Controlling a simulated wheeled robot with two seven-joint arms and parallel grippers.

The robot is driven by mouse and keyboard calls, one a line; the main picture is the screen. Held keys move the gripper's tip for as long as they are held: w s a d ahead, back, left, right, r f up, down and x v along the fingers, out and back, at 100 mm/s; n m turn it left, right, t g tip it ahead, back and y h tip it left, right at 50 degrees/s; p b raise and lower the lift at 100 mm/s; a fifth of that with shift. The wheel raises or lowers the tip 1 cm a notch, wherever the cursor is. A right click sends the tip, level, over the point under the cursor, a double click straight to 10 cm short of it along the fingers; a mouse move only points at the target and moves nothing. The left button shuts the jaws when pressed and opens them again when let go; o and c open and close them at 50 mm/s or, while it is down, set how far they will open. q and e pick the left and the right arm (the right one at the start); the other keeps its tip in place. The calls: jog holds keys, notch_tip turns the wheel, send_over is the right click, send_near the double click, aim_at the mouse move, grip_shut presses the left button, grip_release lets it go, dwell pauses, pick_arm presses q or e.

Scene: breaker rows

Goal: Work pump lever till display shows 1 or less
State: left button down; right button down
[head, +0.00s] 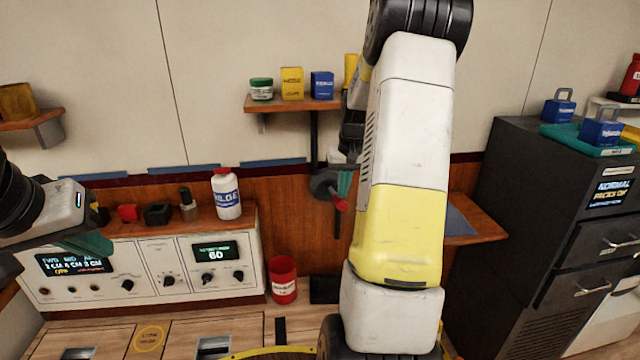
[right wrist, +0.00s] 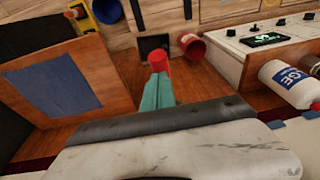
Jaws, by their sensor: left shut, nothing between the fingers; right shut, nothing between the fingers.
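The pump lever has a red grip (head: 338,203) that sticks out from a dark round mount (head: 323,182) on the wooden wall band. My right gripper (head: 345,183) is shut right beside the grip; its teal fingers (right wrist: 157,92) show in the right wrist view with the red grip (right wrist: 159,62) at their tips. I cannot tell whether they touch. The console's left display (head: 73,263) seems to read FWD, MID, AFT with 2, 4 and 3 CM, in small blurred text. The right display (head: 215,252) reads 60. My left gripper (head: 95,245) is shut in front of the console.
A shelf (head: 290,104) with small containers hangs above. A dark cabinet (head: 520,230) stands at the right.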

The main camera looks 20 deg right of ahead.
notch_tip(320, 180, down, 9)
jog(key=s, duration=0.2)
jog(key=shift+s+a+f, duration=0.15)
jog(key=shift+s+a, duration=0.1)
jog(key=shift+a, duration=0.05)
jog(key=shift+f, duration=0.1)
dwell(0.5)
jog(key=r, duration=0.4)
jog(key=shift+s+d, duration=0.2)
jog(key=shift+s, duration=0.05)
jog(key=s+r, duration=0.6)
jog(key=r, duration=0.2)
jog(key=shift+a+r, duration=0.25)
